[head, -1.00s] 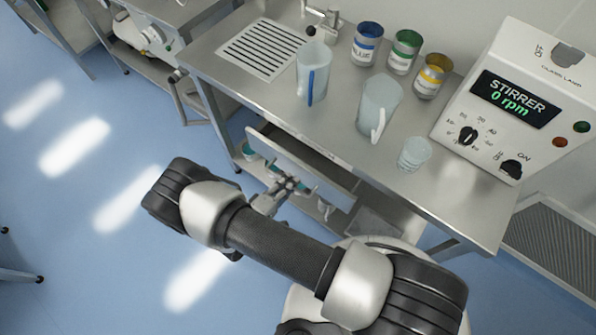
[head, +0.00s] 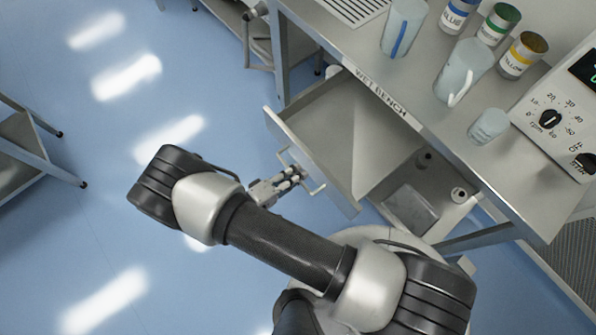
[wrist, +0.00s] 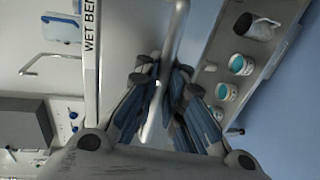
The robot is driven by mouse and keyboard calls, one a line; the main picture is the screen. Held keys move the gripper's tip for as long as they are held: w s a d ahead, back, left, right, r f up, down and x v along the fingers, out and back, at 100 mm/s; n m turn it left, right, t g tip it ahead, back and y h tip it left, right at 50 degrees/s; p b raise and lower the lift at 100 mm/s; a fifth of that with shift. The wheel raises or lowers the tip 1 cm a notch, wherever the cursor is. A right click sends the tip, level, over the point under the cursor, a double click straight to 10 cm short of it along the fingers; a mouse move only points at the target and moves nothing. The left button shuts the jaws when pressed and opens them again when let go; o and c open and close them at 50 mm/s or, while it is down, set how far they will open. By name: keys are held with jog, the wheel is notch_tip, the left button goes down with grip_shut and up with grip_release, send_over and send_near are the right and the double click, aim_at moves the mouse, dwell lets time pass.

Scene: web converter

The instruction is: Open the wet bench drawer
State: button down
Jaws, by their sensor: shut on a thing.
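The wet bench drawer (head: 283,133) stands far out from under the steel bench top in the head view, and its inside looks empty. The bench top's edge carries the label WET BENCH (head: 381,92), which also shows in the wrist view (wrist: 90,30). My gripper (head: 297,174) is at the outer face of the drawer front, shut on the bar handle (head: 314,184). In the wrist view my gripper's fingers (wrist: 160,88) close around a pale bar, partly hiding it.
Two jugs (head: 404,28) (head: 464,70), a small beaker (head: 489,125), several labelled cans (head: 523,54) and the stirrer (head: 560,115) stand on the bench. A shelf with cups (wrist: 241,65) shows in the wrist view. Clear blue floor (head: 100,190) lies left of the drawer.

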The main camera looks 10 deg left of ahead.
jog(key=shift+w+r, duration=0.1)
jog(key=shift+r, duration=0.05)
jog(key=c, duration=1.7)
grip_release()
jog(key=v, duration=1.2)
